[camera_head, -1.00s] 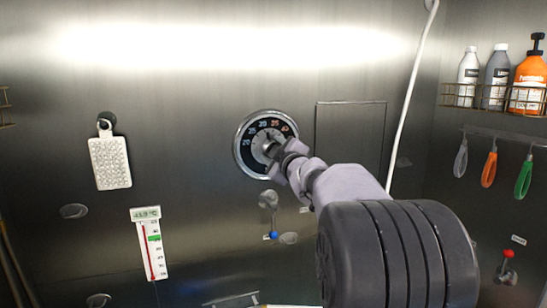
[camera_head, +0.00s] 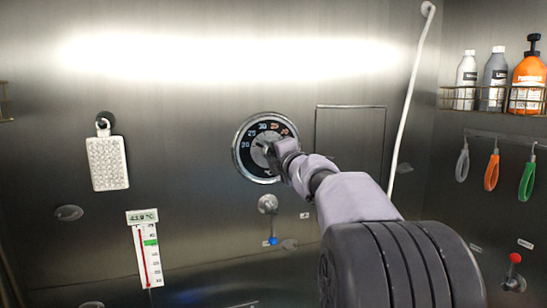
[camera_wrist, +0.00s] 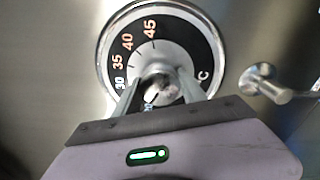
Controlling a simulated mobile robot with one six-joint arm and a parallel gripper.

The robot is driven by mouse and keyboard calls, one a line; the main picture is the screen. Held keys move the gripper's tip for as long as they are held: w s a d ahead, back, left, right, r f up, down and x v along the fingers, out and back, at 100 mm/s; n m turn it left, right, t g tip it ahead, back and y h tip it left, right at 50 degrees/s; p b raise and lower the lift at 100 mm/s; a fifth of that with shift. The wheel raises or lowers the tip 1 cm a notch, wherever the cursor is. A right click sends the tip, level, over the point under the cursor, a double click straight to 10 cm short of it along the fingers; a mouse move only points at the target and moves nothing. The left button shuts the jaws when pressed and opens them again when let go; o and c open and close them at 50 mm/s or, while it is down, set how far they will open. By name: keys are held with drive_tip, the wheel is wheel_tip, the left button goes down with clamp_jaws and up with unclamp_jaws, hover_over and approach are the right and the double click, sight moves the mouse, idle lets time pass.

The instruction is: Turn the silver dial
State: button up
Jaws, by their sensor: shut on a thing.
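The silver dial (camera_head: 262,152) is on the steel wall in the head view, with a black ring of temperature numbers and a chrome rim. My gripper (camera_head: 274,152) reaches it from the lower right and covers part of its face. In the wrist view the dial (camera_wrist: 155,54) fills the upper middle, with orange numbers such as 35, 40 and 45 and a "C" mark. My gripper's two fingers (camera_wrist: 160,92) are shut on the dial's central knob, one on each side. The knob is partly hidden between them.
A lever with a blue tip (camera_head: 273,240) is just below the dial. A thermometer strip (camera_head: 145,250) and a white brush-like pad (camera_head: 108,163) are to the left. A white hose (camera_head: 411,100) hangs to the right, beside bottles on a wire rack (camera_head: 490,98).

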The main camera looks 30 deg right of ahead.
drive_tip(key=shift+n+b, duration=0.35)
drive_tip(key=shift+n, duration=0.95)
drive_tip(key=o, duration=1.4)
drive_tip(key=shift+c, duration=0.2)
drive_tip(key=shift+s, duration=0.1)
drive_tip(key=v, duration=1.7)
drive_tip(key=shift+s, duration=0.15)
